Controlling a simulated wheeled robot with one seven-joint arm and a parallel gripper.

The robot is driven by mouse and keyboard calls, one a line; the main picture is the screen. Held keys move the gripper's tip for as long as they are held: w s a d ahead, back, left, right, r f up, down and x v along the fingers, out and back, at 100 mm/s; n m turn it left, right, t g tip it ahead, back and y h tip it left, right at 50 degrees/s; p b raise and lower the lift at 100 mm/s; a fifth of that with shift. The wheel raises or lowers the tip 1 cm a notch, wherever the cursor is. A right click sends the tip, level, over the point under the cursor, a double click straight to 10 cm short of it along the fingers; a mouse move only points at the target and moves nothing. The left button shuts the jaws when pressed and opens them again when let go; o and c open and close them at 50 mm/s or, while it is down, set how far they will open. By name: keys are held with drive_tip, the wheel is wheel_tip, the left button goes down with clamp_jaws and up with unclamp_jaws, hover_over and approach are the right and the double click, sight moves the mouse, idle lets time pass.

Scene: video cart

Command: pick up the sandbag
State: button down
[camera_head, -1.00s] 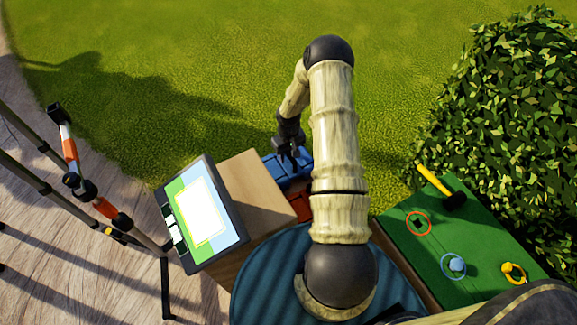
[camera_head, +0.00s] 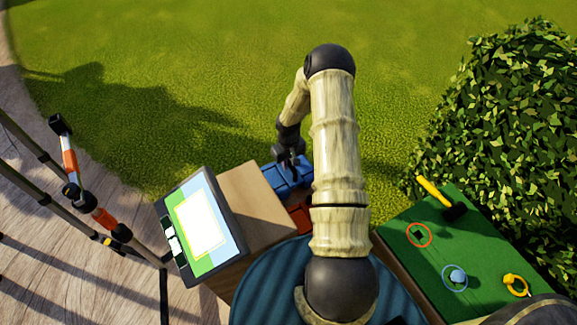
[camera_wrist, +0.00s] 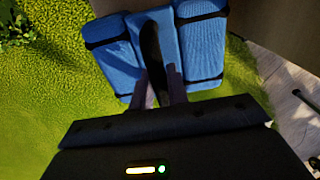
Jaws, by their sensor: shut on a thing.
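The sandbag is blue with black straps and a black handle. In the head view the sandbag (camera_head: 277,177) is at the side of the wooden cart, partly hidden by my arm and gripper. In the wrist view the sandbag (camera_wrist: 205,45) fills the top middle, with its two padded halves either side of a centre strip. My gripper (camera_head: 289,160) is over it, and in the wrist view my gripper (camera_wrist: 158,72) has its fingers on both sides of the black handle (camera_wrist: 152,50), shut on it. Whether the bag is clear of its support cannot be told.
A tilted monitor (camera_head: 200,228) stands on the wooden cart (camera_head: 255,200) at left. An orange-red thing (camera_head: 301,216) shows beside the bag, partly behind my arm. Tripod legs stand far left. A green table (camera_head: 470,235) with a mallet (camera_head: 440,197) and a hedge (camera_head: 500,120) are at right. Grass beyond is open.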

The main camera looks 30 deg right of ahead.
wheel_tip(320, 180, up, 9)
drive_tip(key=shift+f+p, duration=0.1)
drive_tip(key=shift+p, duration=0.3)
drive_tip(key=shift+w, duration=0.1)
idle(0.6)
